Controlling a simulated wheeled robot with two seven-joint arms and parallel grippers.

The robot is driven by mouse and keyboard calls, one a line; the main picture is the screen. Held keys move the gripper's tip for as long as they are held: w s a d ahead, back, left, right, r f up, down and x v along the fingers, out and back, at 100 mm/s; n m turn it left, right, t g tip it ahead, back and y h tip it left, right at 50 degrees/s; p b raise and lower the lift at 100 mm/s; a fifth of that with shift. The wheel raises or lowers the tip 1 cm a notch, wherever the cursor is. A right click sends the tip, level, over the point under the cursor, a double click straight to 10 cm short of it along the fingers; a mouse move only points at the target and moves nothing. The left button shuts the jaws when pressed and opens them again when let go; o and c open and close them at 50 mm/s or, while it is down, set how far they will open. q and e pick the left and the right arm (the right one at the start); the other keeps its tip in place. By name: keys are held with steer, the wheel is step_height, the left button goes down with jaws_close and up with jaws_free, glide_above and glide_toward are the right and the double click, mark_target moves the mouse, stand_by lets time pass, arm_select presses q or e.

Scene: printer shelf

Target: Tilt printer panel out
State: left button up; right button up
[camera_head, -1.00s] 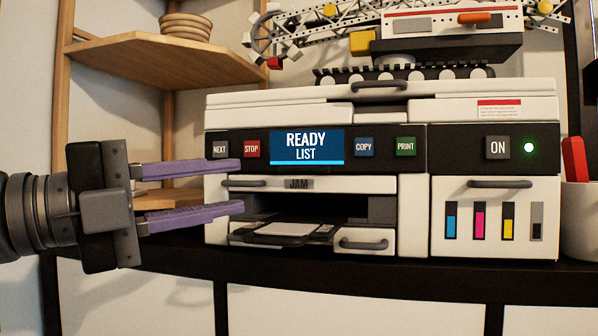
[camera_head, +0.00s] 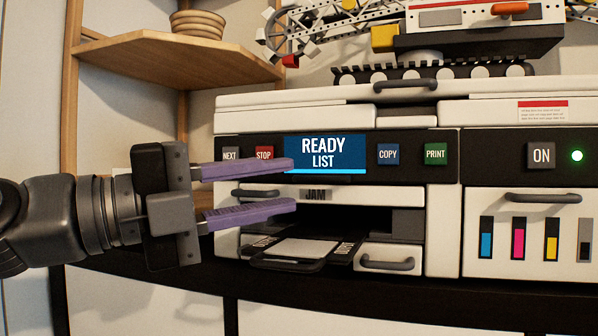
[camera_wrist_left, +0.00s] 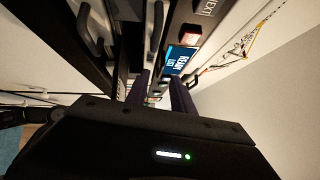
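The printer (camera_head: 445,230) stands on a dark shelf, with a black control panel (camera_head: 475,158) across its front. The panel carries a blue READY LIST screen (camera_head: 323,153), which also shows in the left wrist view (camera_wrist_left: 181,61), and several buttons. The panel looks upright and flush. My left gripper (camera_head: 294,186) is open with purple fingers, one above the other, in front of the printer's left part. The upper finger overlaps the panel's lower edge by the STOP button (camera_head: 264,154); the lower one is before the JAM flap. Contact cannot be told. My right gripper is not in view.
Below the panel are a JAM flap (camera_head: 372,195), an open paper slot with a tray (camera_head: 305,249) and a small drawer (camera_head: 388,257). An ink door (camera_head: 530,250) is at the right. A wooden shelf (camera_head: 150,52) with bowls stands at the back left. A toy crane vehicle (camera_head: 470,45) sits on top.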

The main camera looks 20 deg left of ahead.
mark_target(314, 181)
arm_select(q)
steer(key=shift+p+x, duration=0.45)
steer(key=shift+x, duration=1.4)
jaws_close()
